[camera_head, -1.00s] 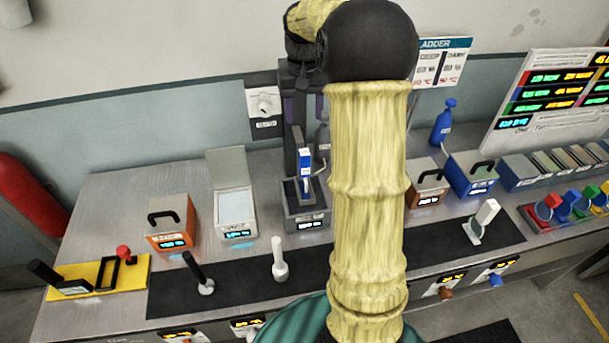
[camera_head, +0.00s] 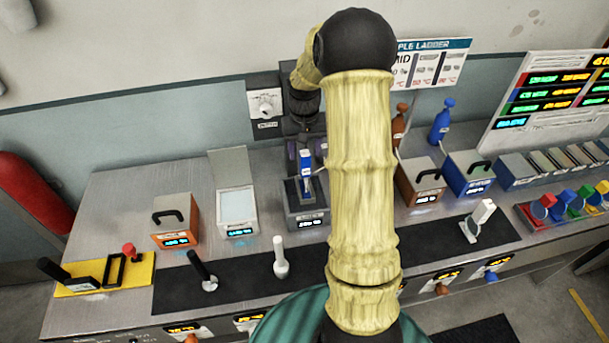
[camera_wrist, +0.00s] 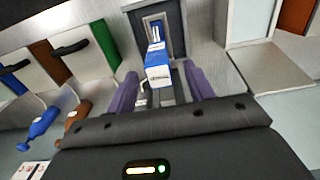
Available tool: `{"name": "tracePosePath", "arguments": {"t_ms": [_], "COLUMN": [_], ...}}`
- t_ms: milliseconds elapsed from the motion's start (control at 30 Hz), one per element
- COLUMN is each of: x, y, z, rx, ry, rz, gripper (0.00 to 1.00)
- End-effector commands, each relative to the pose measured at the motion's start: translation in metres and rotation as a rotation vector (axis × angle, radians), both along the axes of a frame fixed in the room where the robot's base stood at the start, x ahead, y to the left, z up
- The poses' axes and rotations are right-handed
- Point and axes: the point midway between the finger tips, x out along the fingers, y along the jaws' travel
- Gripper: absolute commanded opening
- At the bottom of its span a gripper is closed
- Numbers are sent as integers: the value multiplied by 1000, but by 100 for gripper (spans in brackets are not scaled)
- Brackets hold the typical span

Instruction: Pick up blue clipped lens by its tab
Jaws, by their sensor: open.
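The blue clip (camera_head: 306,162), which I take to be the blue clipped lens, stands upright over the dark well of a grey dip module (camera_head: 306,214). Its blue body with a white label also shows in the wrist view (camera_wrist: 157,68). The lens itself is not clearly seen. My gripper (camera_wrist: 161,80) is open, with one purple finger on each side of the blue clip, seemingly apart from it. In the head view my gripper (camera_head: 306,148) is low, around the clip's upper end, and partly hidden by my arm.
An orange module (camera_head: 175,222) and a white lit module (camera_head: 237,212) stand to the left. Brown (camera_head: 420,185) and blue (camera_head: 470,172) modules stand to the right. A red tray (camera_head: 535,217) with coloured clips is at far right. A black mat (camera_head: 240,280) lies in front.

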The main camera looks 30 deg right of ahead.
Motion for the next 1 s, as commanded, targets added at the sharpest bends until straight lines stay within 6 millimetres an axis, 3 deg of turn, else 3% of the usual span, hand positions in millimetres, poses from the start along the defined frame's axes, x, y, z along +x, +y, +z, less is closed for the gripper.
{"name": "tracePosePath", "arguments": {"t_ms": [267, 633, 1000], "x": [0, 0, 0], "y": [0, -1, -1], "z": [-4, -48, -52], "rx": [1, 2, 1], "ry": [3, 3, 0], "rz": [0, 0, -1], "gripper": [53, 53, 53]}}
